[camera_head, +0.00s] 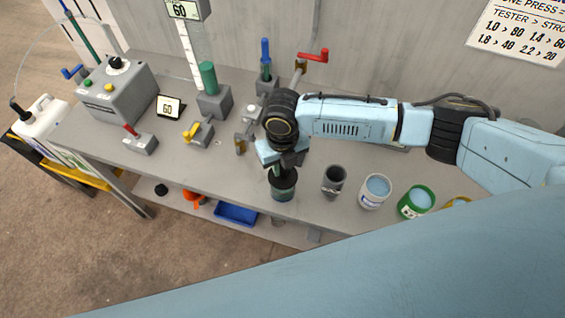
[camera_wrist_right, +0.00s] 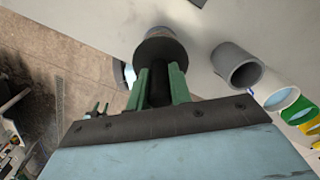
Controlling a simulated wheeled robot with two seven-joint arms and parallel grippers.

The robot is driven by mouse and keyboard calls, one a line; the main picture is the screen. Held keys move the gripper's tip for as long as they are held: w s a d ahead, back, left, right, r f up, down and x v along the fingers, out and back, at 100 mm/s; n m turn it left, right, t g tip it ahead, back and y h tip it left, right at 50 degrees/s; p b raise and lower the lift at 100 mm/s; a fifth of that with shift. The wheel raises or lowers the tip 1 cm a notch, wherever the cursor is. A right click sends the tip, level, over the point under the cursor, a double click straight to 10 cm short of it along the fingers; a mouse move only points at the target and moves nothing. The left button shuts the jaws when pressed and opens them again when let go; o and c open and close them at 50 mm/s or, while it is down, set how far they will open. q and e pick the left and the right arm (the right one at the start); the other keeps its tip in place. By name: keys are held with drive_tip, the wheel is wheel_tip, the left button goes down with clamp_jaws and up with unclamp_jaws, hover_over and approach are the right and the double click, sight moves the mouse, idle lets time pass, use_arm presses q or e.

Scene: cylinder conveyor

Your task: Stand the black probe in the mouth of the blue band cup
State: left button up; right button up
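My right gripper (camera_head: 279,166) has green fingers, shut on the upright shaft of the black probe (camera_wrist_right: 159,88) in the right wrist view. The probe's wide dark collar (camera_head: 284,179) sits just below the fingertips. Directly under it is a cup (camera_head: 283,194) with a dark bluish-green side, apparently the blue band cup. The collar hides its mouth, so I cannot tell whether the probe is inside or touching it. My left gripper is not in view.
To the right stand a dark grey empty cup (camera_head: 333,181), a white cup (camera_head: 373,195), a green cup (camera_head: 415,203) and a partly hidden yellow cup (camera_head: 458,202). Valves and a control box (camera_head: 118,90) stand at the left and back. The bench's front edge is close to the cup.

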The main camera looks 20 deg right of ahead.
drive_tip(key=o, duration=0.5)
wheel_tip(320, 180, up, 13)
drive_tip(key=shift+r+b, duration=0.2)
drive_tip(key=shift+b, duration=0.25)
idle(0.4)
